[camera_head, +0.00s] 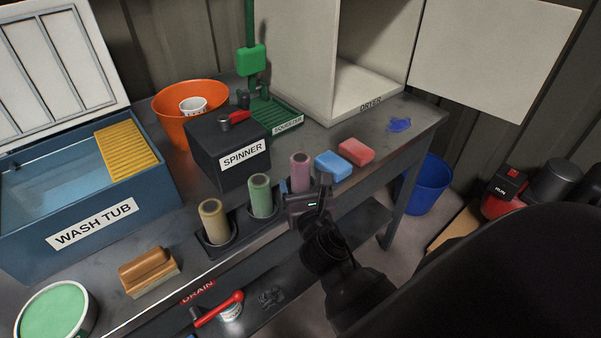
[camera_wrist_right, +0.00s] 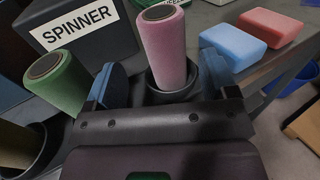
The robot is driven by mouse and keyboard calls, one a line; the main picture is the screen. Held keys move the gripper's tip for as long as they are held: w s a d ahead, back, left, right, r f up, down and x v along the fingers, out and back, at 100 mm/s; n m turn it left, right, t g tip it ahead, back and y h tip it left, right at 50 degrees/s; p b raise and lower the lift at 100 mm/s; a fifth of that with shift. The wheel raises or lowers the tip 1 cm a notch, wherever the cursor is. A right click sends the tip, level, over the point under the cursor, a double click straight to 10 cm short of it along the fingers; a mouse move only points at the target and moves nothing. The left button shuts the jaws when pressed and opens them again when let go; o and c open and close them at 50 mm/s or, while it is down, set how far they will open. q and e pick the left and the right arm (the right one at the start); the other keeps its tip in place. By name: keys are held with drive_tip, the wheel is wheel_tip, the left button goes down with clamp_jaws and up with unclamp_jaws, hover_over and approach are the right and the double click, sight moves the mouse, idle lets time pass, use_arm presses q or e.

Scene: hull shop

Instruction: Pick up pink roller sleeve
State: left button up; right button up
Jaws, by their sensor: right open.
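The pink roller sleeve (camera_head: 300,170) stands upright in a dark round holder on the bench, at the right end of a row with a green sleeve (camera_head: 260,194) and a tan sleeve (camera_head: 214,220). My right gripper (camera_head: 307,198) is just in front of the pink sleeve and hides its lower part in the head view. In the right wrist view the pink sleeve (camera_wrist_right: 164,48) rises from its cup (camera_wrist_right: 200,82) beyond the open jaws, between the two blue-padded fingers. I cannot tell whether the fingers touch it. My left gripper is not in view.
A blue block (camera_head: 333,165) and a red block (camera_head: 356,151) lie right of the pink sleeve. The black spinner box (camera_head: 225,165) stands behind the green sleeve. The wash tub (camera_head: 80,215) is at left, the dryer (camera_head: 362,98) at the back. The bench's right corner is mostly clear.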

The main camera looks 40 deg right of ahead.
sight(303, 178)
drive_tip(key=shift+d+f+x, duration=0.1)
drive_tip(key=shift+f+x, duration=0.05)
drive_tip(key=shift+x, duration=1.2)
drive_tip(key=shift+d+f+x, duration=0.15)
drive_tip(key=shift+f+x, duration=0.05)
drive_tip(key=shift+x, duration=1.1)
drive_tip(key=shift+s, duration=0.1)
drive_tip(key=c, duration=1)
